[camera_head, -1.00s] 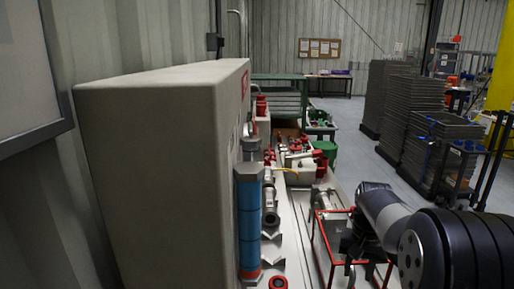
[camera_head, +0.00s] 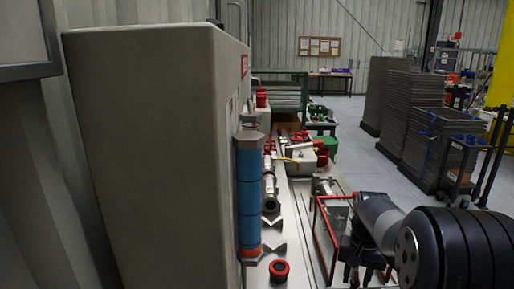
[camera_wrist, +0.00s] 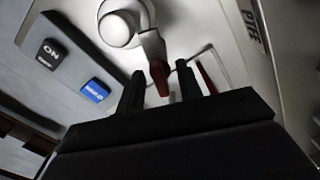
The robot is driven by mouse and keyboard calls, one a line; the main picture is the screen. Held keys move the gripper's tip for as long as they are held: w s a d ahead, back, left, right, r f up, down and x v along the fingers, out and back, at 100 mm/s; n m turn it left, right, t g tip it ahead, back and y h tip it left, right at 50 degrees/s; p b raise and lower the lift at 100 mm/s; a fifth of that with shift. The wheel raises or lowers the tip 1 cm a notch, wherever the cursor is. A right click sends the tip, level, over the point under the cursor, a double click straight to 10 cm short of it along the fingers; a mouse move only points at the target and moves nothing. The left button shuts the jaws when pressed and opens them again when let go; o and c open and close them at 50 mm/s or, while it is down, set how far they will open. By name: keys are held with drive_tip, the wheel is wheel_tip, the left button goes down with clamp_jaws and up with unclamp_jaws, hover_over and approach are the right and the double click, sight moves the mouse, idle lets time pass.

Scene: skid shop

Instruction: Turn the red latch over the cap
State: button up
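In the wrist view, my gripper (camera_wrist: 161,78) is open. Its two black fingers point up, away from the camera, with a clear gap between them. A metal lever with a red end (camera_wrist: 159,77), which looks like the red latch, hangs down from a pale round fitting (camera_wrist: 117,29), perhaps the cap. The red end shows in the gap between the fingertips; I cannot tell whether they touch it. A second thin red strip (camera_wrist: 206,78) is just right of the right finger. In the head view, my gripper (camera_head: 356,262) is a dark shape by a red-edged clear frame (camera_head: 325,232).
A panel beside the fingers carries a black ON button (camera_wrist: 50,53) and a blue button (camera_wrist: 95,91). In the head view, a large grey cabinet (camera_head: 150,140) fills the left, with a blue cylinder (camera_head: 249,195) beside it. Open floor (camera_head: 372,178) lies at right.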

sight(357, 276)
drive_tip(key=c, duration=0.5)
drive_tip(key=shift+o, duration=0.2)
drive_tip(key=shift+n+p, duration=0.35)
drive_tip(key=shift+n, duration=0.75)
drive_tip(key=shift+n+p, duration=0.35)
drive_tip(key=shift+n, duration=0.65)
drive_tip(key=o, duration=0.6)
drive_tip(key=shift+c, duration=0.2)
drive_tip(key=shift+r, duration=0.15)
wheel_tip(357, 276, up, 7)
drive_tip(key=p, duration=0.6)
drive_tip(key=shift+r, duration=0.2)
drive_tip(key=shift+f, duration=0.25)
